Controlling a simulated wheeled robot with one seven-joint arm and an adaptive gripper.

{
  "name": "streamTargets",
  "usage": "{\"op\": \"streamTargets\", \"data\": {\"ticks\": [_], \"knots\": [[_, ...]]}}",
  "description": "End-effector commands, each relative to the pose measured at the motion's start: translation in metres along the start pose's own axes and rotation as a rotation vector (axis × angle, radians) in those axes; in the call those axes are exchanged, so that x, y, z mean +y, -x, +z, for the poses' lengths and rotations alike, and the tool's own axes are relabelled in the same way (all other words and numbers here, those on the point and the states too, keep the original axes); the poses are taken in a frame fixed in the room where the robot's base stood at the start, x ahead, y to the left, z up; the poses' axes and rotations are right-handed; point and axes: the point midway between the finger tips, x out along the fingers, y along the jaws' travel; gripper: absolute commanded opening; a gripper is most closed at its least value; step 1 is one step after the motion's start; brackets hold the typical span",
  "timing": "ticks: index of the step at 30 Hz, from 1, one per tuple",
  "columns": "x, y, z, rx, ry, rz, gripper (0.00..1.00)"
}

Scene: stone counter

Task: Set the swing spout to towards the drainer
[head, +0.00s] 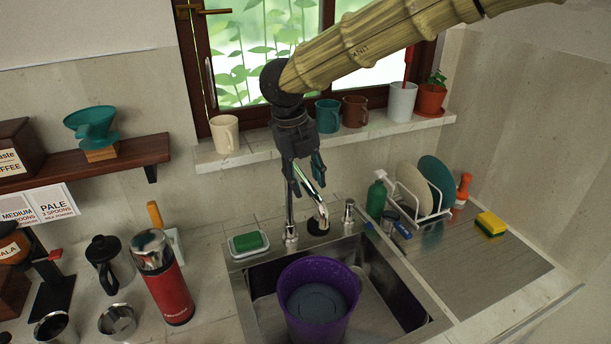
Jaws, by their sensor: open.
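The chrome swing spout (310,187) rises from its base at the back of the sink (240,285). Its top is partly hidden by my gripper, and its end comes down a little right of the base, at the back of the basin. My gripper (308,184) points down at the spout's upper part, open, with one finger on each side of it as seen here. I cannot tell whether a finger touches it. The ridged steel drainer (490,285) is to the right of the sink, with a white dish rack (423,208) at its back.
A purple bucket (318,300) stands in the sink. A green soap bottle (377,195), a yellow sponge (491,224) and plates in the rack are on the right. A red flask (168,285) stands left of the sink. Mugs, including a cream one (225,133), line the windowsill behind my arm.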

Motion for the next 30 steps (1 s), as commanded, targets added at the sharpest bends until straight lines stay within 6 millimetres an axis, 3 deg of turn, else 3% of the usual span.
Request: {"op": "streamTargets", "data": {"ticks": [4,10,22,30], "knots": [[-0.002,-0.003,0.005,0.005,0.001,0.002,0.37],[-0.004,-0.009,0.013,0.011,0.002,0.005,0.01],[-0.005,-0.011,0.013,0.014,0.012,0.006,0.0],[-0.019,-0.012,0.012,-0.002,0.099,0.007,0.0]]}}
